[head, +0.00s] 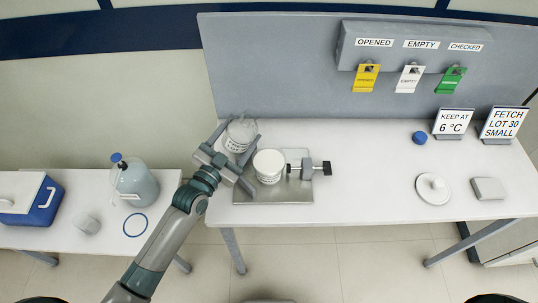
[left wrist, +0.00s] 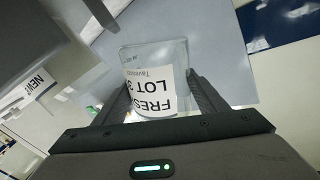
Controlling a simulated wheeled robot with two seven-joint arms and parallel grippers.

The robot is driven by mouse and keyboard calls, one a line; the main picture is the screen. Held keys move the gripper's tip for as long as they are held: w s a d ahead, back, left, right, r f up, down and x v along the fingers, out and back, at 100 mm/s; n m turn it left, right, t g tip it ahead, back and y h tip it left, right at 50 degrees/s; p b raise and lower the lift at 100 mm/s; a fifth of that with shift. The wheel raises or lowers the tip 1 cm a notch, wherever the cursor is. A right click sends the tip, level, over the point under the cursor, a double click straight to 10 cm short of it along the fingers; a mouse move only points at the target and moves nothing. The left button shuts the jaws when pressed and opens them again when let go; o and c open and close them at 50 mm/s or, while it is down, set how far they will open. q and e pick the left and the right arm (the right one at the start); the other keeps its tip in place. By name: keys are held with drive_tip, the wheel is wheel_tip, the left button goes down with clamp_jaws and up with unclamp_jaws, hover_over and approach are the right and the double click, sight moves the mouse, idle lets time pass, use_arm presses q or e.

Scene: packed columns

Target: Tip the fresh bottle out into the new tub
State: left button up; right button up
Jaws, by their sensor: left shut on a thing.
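My left gripper (head: 239,149) is shut on a clear bottle (head: 240,135) at the back left of the bench. In the left wrist view the bottle (left wrist: 160,75) sits between both fingers, its white label reading "FRES… LOT 3…" upside down. I cannot tell how far it is tilted or how full it is. The white tub (head: 269,166) stands just right of and in front of the bottle, on a metal plate (head: 290,195). A label reading "NEW" (left wrist: 35,89) shows at the left of the wrist view. My right gripper is not in view.
A black-knobbed clamp (head: 318,168) is right of the tub. A round white lid (head: 433,188), a grey block (head: 488,188) and a blue cap (head: 419,137) lie further right. A large jug (head: 134,181) and a blue cooler (head: 35,203) stand on the left table. The bench middle is clear.

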sight(231, 127)
use_arm(q)
drive_tip(key=n, duration=0.1)
drive_tip(key=n+b, duration=0.1)
drive_tip(key=shift+w+a+n, duration=0.2)
drive_tip(key=shift+a+n, duration=0.05)
drive_tip(key=shift+n, duration=0.05)
drive_tip(key=shift+r+p, duration=1.35)
drive_tip(key=shift+r, duration=1.3)
drive_tip(key=shift+n, duration=1)
